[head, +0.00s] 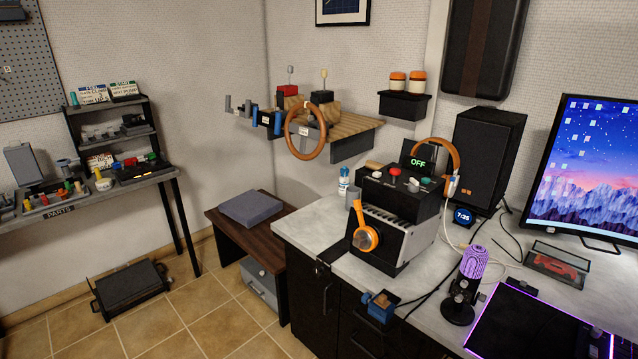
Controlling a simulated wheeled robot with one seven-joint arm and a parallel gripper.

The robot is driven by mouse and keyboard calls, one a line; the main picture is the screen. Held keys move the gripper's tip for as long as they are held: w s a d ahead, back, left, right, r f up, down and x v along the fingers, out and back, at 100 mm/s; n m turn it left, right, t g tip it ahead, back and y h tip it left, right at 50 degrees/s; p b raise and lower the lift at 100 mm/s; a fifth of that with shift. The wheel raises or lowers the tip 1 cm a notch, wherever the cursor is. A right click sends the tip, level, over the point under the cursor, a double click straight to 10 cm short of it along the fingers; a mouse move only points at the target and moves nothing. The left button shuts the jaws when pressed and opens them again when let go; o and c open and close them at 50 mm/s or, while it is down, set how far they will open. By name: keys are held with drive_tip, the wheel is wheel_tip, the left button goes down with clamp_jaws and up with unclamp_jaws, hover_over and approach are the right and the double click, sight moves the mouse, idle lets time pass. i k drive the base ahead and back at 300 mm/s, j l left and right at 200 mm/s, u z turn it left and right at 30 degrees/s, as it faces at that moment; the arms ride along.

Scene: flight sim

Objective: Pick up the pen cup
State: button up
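No cup with pens in it can be made out for certain. My gripper is not in view.
A low brown table (225,225) stands left.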

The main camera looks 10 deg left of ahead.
sight(353, 199)
drive_tip(key=i+u, duration=0.25)
drive_tip(key=i, duration=0.8)
drive_tip(key=i+j+z, duration=0.25)
drive_tip(key=i+j, duration=0.2)
drive_tip(key=j, duration=0.2)
drive_tip(key=i+j+z, duration=0.15)
drive_tip(key=j, duration=0.2)
drive_tip(key=i+j+z, duration=0.1)
drive_tip(key=j, duration=0.3)
drive_tip(key=i+j+z, duration=0.15)
drive_tip(key=i+j, duration=0.15)
drive_tip(key=i+j+z, duration=0.1)
drive_tip(key=j, duration=0.4)
drive_tip(key=i+j+z, duration=0.15)
drive_tip(key=j, duration=0.25)
